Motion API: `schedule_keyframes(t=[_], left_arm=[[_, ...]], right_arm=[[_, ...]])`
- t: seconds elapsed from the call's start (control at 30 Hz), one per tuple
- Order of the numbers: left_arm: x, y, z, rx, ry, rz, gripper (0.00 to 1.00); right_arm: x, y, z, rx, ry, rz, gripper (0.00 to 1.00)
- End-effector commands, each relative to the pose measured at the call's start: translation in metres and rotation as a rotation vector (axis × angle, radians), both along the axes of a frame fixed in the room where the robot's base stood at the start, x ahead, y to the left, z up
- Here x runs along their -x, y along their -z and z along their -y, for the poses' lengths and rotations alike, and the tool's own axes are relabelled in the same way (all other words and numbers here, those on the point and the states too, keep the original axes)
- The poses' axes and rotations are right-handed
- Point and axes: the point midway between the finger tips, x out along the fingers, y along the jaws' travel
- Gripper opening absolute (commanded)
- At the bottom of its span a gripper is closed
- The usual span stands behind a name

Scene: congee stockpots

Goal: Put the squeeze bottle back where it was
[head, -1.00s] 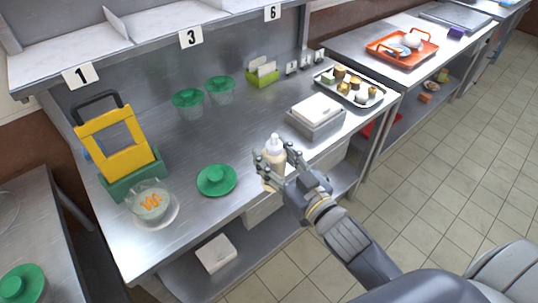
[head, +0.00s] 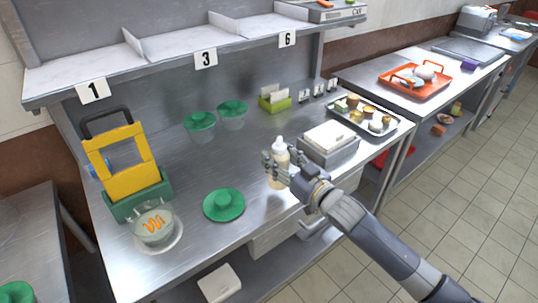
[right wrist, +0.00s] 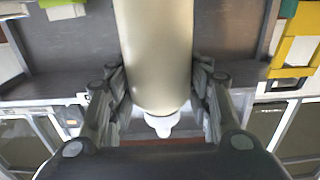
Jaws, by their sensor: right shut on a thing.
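The squeeze bottle (head: 279,160) is cream-coloured with a white nozzle. My right gripper (head: 277,164) is shut on it, near the front of the steel counter in the head view. The bottle looks upright there; I cannot tell whether its base touches the counter. In the right wrist view the bottle (right wrist: 155,55) fills the middle between the two fingers (right wrist: 158,95), with its white tip toward the palm side. My left gripper is not in view.
A green lid (head: 224,205) and a bowl with an orange squiggle (head: 155,226) stand left of the bottle. A grey container of white sheets (head: 328,140) is close at right. Green-lidded cups (head: 201,125) stand behind. A numbered shelf (head: 170,50) overhangs the counter's back.

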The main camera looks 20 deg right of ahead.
Motion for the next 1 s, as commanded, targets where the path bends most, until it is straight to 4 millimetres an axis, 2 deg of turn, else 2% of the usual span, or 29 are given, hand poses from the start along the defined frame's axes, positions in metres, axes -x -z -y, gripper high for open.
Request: schedule_keyframes(t=[0.03, 0.2, 0.33, 0.47, 0.73, 1.0], left_arm=[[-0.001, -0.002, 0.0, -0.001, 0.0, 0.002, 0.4], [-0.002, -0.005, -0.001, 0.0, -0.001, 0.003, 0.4], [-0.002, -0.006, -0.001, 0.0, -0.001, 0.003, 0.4], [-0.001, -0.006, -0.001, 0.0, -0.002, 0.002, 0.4], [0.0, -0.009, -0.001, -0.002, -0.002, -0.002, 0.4], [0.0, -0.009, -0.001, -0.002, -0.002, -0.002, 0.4]], right_arm=[[-0.012, -0.003, -0.001, 0.0, 0.001, 0.004, 0.34], [-0.044, 0.001, -0.005, -0.001, 0.001, 0.004, 0.34], [-0.058, 0.003, -0.008, -0.001, 0.0, 0.003, 0.34], [-0.063, 0.006, -0.009, 0.0, -0.001, 0.001, 0.34], [-0.064, 0.038, -0.008, -0.001, 0.0, 0.001, 0.34], [-0.063, 0.04, -0.009, -0.001, -0.001, 0.003, 0.34]])
